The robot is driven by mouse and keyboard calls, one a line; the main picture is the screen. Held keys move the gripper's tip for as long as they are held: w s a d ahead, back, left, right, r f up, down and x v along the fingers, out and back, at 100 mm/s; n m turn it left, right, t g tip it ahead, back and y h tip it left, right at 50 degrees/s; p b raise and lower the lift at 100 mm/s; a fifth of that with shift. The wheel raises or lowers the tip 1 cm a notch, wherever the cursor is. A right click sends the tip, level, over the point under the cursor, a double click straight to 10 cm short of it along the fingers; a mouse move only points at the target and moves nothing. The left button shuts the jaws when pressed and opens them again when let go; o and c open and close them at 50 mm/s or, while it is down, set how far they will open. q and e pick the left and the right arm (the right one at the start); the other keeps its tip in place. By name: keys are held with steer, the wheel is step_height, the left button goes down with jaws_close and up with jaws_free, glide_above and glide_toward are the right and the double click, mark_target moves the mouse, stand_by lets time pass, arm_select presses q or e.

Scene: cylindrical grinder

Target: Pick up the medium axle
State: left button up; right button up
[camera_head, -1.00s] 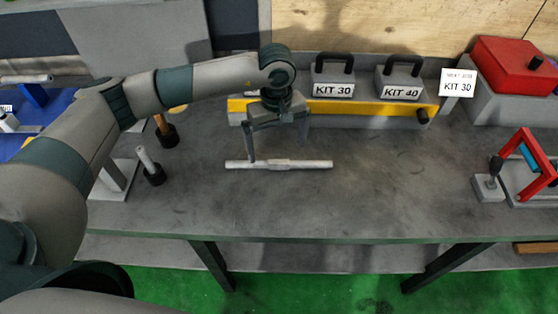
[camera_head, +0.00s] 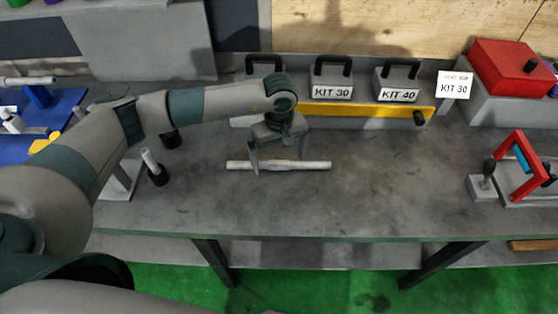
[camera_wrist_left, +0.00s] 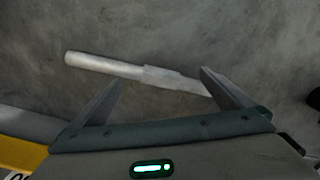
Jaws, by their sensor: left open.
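A pale grey stepped axle (camera_head: 278,165) lies flat on the grey workbench (camera_head: 350,200), running left to right in the head view. My left gripper (camera_head: 279,166) is open above it, its two fingers pointing down, set apart along the axle's length. In the left wrist view the axle (camera_wrist_left: 135,70) lies slightly slanted beyond the open fingers (camera_wrist_left: 160,90). The right fingertip overlaps the axle's right end in that view; I cannot tell whether it touches. My right gripper is not seen.
Boxes marked KIT 30 (camera_head: 331,82) and KIT 40 (camera_head: 398,84) stand behind on a yellow-fronted ledge (camera_head: 375,109). A black-based upright pin (camera_head: 155,169) stands left of the axle. A red-framed fixture (camera_head: 522,165) is at right. The bench between axle and fixture is clear.

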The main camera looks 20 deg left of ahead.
arm_select(q)
steer(key=shift+f, duration=0.55)
steer(key=c, duration=2.5)
steer(key=shift+w+r, duration=0.1)
jaws_close()
steer(key=shift+r, duration=0.1)
